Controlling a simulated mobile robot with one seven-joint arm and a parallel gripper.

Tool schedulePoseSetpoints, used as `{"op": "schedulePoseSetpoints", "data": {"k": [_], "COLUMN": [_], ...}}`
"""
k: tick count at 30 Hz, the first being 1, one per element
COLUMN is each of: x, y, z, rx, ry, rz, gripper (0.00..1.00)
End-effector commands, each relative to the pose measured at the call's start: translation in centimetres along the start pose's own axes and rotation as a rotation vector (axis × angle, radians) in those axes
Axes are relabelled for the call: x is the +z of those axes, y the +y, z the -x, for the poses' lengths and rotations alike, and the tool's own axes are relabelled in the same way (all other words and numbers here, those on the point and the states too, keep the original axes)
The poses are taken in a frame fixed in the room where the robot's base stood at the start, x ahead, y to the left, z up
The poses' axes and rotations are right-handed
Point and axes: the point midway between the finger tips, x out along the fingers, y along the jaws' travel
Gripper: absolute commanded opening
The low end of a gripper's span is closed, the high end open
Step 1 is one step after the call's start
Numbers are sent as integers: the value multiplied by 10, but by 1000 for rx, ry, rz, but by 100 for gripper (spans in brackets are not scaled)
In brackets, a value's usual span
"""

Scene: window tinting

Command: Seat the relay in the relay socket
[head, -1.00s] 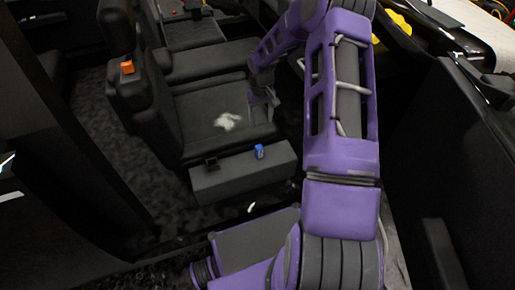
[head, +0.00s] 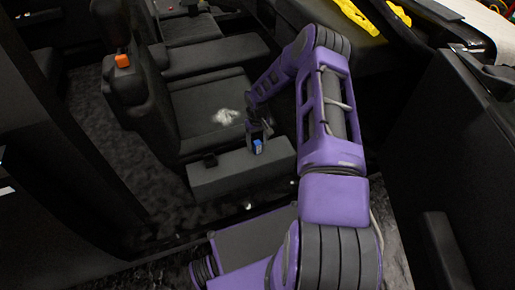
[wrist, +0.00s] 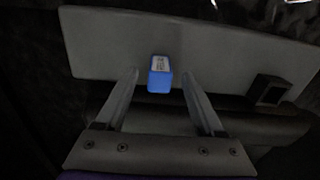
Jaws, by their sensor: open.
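The relay is a small blue block with a pale printed label (head: 257,146), standing on a dark grey box-like ledge beside the seat. It also shows in the wrist view (wrist: 160,76), just beyond and between my fingertips. My gripper (wrist: 159,74) is open, with one finger on each side of the relay's line and a gap to both. In the head view my gripper (head: 257,133) is right behind the relay. The relay socket appears to be the small black square frame (head: 210,159) on the same ledge, left of the relay; the wrist view shows it at right (wrist: 269,90).
The grey ledge (head: 225,178) has bare room between relay and socket. A dark door panel (head: 440,180) stands at right.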

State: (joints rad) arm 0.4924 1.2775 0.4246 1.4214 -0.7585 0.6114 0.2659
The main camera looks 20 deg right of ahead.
Motion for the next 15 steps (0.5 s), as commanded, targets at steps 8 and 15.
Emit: {"op": "schedulePoseSetpoints", "data": {"k": [8, 15], "x": [0, 0], "y": [0, 0], "z": [-13, -13], "rx": [0, 0], "ry": [2, 1], "rz": [-1, -1], "gripper": [70, 45]}}
